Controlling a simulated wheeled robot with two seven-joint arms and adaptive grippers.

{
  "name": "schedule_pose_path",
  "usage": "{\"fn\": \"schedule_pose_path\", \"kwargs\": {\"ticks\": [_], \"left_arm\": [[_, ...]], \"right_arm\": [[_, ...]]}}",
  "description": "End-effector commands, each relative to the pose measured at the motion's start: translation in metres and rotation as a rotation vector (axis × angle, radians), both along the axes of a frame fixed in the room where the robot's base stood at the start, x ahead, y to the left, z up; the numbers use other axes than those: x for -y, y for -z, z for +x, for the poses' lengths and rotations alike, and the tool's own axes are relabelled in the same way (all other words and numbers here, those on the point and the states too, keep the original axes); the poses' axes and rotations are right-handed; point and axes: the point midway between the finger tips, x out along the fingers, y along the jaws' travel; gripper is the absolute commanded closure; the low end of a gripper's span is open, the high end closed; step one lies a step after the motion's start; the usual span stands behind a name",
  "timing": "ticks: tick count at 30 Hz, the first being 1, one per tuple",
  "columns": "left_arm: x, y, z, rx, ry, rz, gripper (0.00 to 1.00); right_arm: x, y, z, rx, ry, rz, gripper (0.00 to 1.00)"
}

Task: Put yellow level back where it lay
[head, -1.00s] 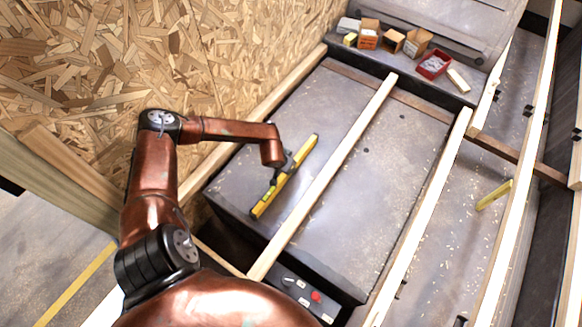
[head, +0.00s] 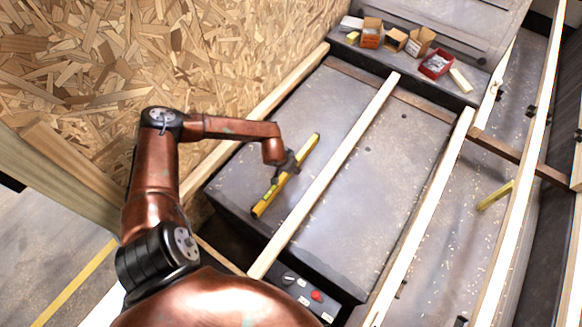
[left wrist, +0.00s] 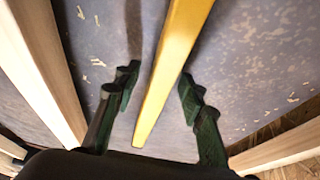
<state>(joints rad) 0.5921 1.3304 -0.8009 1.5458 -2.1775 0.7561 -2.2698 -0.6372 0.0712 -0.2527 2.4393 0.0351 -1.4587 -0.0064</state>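The yellow level (head: 305,154) lies on the grey sheet surface (head: 240,180) between two pale wooden strips, slanting up to the right in the head view. My left gripper (head: 284,170) is over the middle of the level. In the left wrist view, the level (left wrist: 176,60) runs between the two dark fingers of the gripper (left wrist: 157,88). There is a gap on each side, so the gripper is open around the level and not shut on it. Whether the level touches the surface under the gripper is hard to tell. My right gripper is not in view.
A long wooden strip (head: 330,170) runs just right of the level, and a chipboard wall (head: 200,60) rises on the left. Small boxes (head: 395,40) and a red tray (head: 436,64) stand at the back. A control panel with a red button (head: 316,295) is at the front.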

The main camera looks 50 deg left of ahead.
Motion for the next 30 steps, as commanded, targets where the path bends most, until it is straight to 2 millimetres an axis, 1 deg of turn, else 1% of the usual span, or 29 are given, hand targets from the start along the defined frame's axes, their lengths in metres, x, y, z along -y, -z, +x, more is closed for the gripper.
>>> {"fn": "schedule_pose_path", "kwargs": {"ticks": [5, 8, 11, 21, 25, 30], "left_arm": [[0.000, 0.001, -0.001, -0.002, 0.000, 0.000, 0.63], [0.000, -0.004, -0.003, -0.001, 0.001, 0.000, 0.63], [0.001, -0.017, -0.007, -0.001, 0.001, 0.002, 0.63], [0.009, -0.081, -0.032, 0.000, 0.001, 0.003, 0.63], [0.011, -0.098, -0.039, 0.000, 0.001, 0.002, 0.63], [0.013, -0.109, -0.044, -0.001, 0.000, 0.000, 0.63]], "right_arm": [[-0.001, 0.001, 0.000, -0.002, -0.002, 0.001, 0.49], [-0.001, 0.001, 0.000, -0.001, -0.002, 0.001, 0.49], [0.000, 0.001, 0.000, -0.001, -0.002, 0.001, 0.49], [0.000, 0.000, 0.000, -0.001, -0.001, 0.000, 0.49], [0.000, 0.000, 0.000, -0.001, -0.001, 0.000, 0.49], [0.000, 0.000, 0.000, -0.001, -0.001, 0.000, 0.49]]}}
